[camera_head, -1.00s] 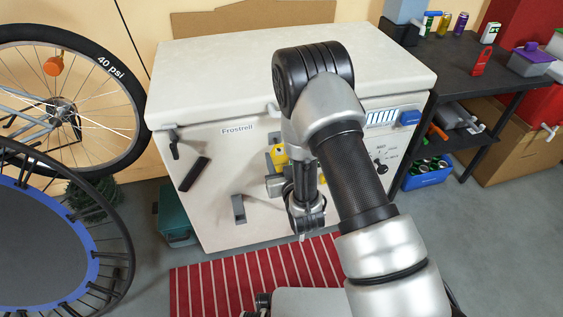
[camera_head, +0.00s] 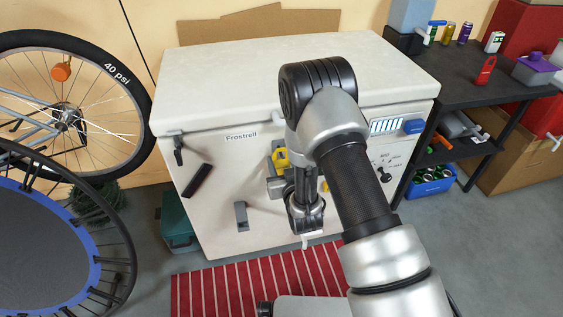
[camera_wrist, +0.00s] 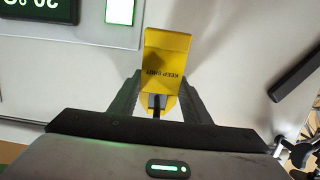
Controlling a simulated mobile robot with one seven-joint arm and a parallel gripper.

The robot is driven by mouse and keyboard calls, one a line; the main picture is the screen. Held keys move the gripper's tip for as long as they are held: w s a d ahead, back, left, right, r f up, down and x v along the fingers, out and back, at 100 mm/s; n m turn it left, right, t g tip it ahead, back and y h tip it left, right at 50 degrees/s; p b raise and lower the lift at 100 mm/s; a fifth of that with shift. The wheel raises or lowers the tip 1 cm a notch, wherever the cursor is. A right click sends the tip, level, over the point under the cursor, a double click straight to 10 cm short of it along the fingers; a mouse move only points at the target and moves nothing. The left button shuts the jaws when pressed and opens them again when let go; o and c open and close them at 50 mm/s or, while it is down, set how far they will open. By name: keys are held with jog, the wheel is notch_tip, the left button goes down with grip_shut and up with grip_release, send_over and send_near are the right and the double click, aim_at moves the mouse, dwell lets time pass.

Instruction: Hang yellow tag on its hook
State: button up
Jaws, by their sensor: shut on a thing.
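The yellow tag (camera_wrist: 166,55) is between the two dark fingers of my gripper (camera_wrist: 160,85) in the wrist view. The fingers are shut on it, and its printed text reads upside down there. In the head view the tag (camera_head: 281,157) shows in front of the white freezer (camera_head: 222,165), left of my forearm. My gripper (camera_head: 277,186) is just below it there, partly hidden by my arm. A small yellow patch (camera_head: 324,187) also shows by my wrist; I cannot tell what it is. I cannot make out a hook for the tag with certainty.
The freezer front carries a black bar (camera_head: 196,181), a grey bracket (camera_head: 241,216) and a control panel (camera_head: 392,150). A dark shelf table (camera_head: 455,85) stands right, a trampoline (camera_head: 50,245) and bicycle wheel (camera_head: 135,125) left. A red striped mat (camera_head: 225,285) lies in front.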

jog(key=o, duration=1.1)
jog(key=shift+o, duration=0.2)
jog(key=shift+s, duration=0.1)
